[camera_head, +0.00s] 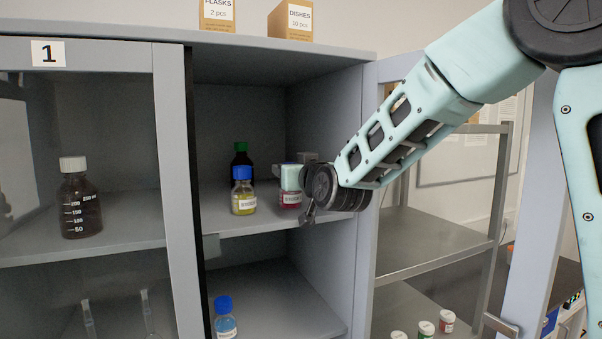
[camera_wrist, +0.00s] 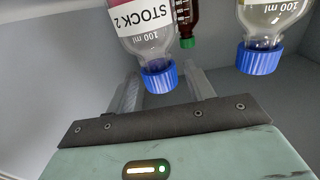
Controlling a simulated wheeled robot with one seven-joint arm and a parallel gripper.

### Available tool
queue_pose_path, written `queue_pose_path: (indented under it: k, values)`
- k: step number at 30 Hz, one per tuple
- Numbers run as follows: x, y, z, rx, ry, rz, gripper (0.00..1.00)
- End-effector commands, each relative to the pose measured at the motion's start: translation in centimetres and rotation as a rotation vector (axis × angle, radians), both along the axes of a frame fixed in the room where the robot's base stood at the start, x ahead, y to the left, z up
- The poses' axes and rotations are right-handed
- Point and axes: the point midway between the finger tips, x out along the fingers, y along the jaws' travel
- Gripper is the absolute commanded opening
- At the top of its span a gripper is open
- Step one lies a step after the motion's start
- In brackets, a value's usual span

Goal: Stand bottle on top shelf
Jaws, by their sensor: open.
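A clear bottle with red liquid (camera_head: 289,201) stands upright on the upper shelf (camera_head: 235,222) of the open cabinet. In the wrist view, which is upside down, this bottle (camera_wrist: 146,38) has a blue cap and a label reading STOCK 2. My gripper (camera_head: 291,178) is at the bottle's upper part and hides its cap in the head view. In the wrist view my gripper (camera_wrist: 162,78) is open, with one finger on each side of the cap and gaps beside it. The fingertips are hard to make out in the head view.
A yellow bottle with blue cap (camera_head: 243,198) stands close to the left, with a dark green-capped bottle (camera_head: 241,158) behind. The cabinet's right wall (camera_head: 345,130) is close to my gripper.

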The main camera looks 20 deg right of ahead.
Motion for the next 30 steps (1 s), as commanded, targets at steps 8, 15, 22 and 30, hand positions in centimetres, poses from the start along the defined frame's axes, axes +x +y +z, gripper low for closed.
queue_pose_path:
  k: [8,15,22,30]
  values:
    - [-4.0,0.0,-0.2,-0.001,-0.005,0.001,0.53]
    - [-8.3,0.0,-0.2,0.000,-0.004,0.001,0.53]
    - [-11.1,0.0,0.0,0.000,-0.002,0.001,0.53]
    - [-12.0,0.0,0.1,0.000,0.000,0.000,0.53]
